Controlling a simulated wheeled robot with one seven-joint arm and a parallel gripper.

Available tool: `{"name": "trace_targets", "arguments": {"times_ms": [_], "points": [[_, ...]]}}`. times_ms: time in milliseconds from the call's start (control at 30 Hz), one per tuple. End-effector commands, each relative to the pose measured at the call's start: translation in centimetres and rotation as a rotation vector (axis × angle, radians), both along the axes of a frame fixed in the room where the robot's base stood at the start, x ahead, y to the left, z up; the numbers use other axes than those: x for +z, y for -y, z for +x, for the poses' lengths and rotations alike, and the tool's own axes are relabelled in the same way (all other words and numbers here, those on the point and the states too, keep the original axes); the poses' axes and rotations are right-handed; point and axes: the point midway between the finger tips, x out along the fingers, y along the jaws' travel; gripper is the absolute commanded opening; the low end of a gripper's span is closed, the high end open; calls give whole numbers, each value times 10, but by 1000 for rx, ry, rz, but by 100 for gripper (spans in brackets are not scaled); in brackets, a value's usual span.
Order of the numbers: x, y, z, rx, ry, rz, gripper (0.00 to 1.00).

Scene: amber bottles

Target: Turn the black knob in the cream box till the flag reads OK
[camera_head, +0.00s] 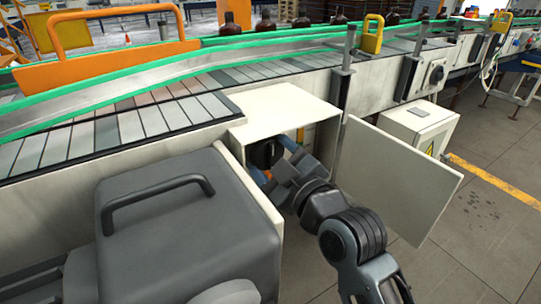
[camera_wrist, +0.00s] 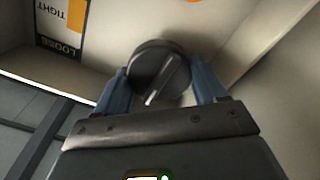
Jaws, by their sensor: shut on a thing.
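The cream box (camera_head: 283,107) is open at the side of the conveyor, with its door (camera_head: 398,182) swung out to the right. The black knob (camera_wrist: 150,62) sits inside on the box's back wall; a dark part of it (camera_head: 263,153) shows in the head view. Its white pointer line points down and slightly left in the wrist view. My gripper (camera_wrist: 160,76) reaches into the box, its blue fingers shut on the knob from both sides; it also shows in the head view (camera_head: 277,163). A label (camera_wrist: 62,22) reads TIGHT and LOOSE. I cannot read any flag.
The conveyor (camera_head: 150,120) with green rails runs above, with several amber bottles (camera_head: 230,25) behind it. A grey machine housing with a handle (camera_head: 180,225) stands at left. The open door is close to my arm's right.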

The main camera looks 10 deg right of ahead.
Motion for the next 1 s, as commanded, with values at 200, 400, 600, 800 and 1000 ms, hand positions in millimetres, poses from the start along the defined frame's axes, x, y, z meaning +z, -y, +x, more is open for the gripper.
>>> {"name": "trace_targets", "arguments": {"times_ms": [200,400,600,800,1000], "points": [[0,0,0,1,-19,55,40],[1,0,0,2,-58,179,40],[1,0,0,1,-113,352,40],[2,1,0,0,-169,536,40],[2,2,0,0,-222,709,40]]}}
